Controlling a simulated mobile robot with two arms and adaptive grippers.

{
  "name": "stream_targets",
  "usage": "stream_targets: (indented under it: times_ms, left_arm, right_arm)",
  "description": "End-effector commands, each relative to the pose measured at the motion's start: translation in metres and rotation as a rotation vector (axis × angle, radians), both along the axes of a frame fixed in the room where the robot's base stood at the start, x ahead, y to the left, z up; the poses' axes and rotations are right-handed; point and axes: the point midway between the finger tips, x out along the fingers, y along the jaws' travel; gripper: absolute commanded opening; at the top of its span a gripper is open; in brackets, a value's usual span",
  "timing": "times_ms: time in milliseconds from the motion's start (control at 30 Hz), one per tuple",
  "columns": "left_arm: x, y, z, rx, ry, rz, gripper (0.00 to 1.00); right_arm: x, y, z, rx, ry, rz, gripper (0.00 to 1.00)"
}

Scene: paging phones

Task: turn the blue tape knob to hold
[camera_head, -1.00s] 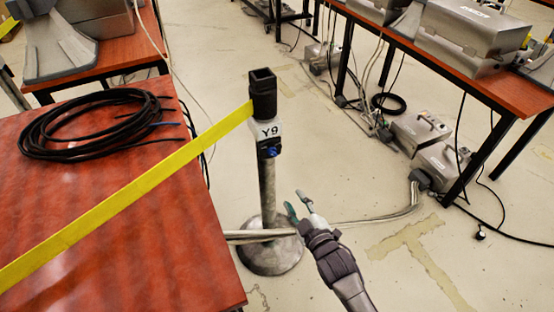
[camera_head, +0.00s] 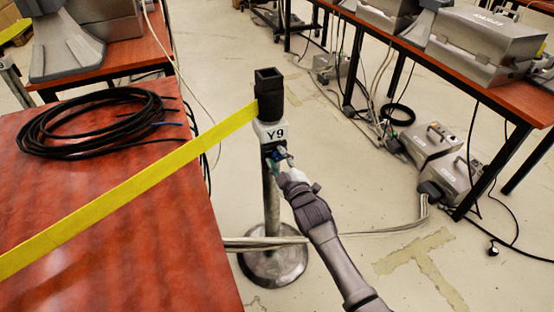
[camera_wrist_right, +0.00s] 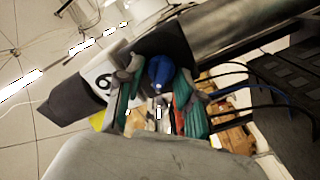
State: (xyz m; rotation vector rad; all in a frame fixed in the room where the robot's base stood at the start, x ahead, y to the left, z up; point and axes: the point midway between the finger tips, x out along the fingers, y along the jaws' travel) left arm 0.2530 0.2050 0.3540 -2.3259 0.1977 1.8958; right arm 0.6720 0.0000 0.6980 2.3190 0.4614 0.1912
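The blue knob (camera_head: 277,155) is on the front of a black and white head marked Y9 (camera_head: 276,135), on top of a grey post. My right gripper (camera_head: 279,163) has reached up to it. In the right wrist view the blue knob (camera_wrist_right: 160,72) sits between the two green-padded fingers of my right gripper (camera_wrist_right: 160,90), one on each side. The fingers are apart; whether either pad touches the knob is unclear. The knob's setting marks cannot be read. My left gripper is not in view.
A yellow tape (camera_head: 130,190) runs from the post head across the red table (camera_head: 110,245) at left. A black cable coil (camera_head: 95,125) lies on that table. Grey pipes run by the post's round base (camera_head: 272,265). Metal cases (camera_head: 440,155) stand on the floor at right.

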Motion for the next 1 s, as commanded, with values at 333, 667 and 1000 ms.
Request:
stream_targets:
  times_ms: [333,667,1000]
  left_arm:
    - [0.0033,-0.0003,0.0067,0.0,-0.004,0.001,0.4]
    - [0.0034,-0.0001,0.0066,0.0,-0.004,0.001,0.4]
    - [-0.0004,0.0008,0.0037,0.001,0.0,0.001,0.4]
  right_arm:
    - [0.0082,0.0034,0.0001,0.0,0.001,-0.001,0.38]
    - [0.008,0.0032,-0.0001,0.0,0.001,-0.001,0.0]
    - [0.008,0.003,0.0007,0.049,0.022,0.0,0.0]
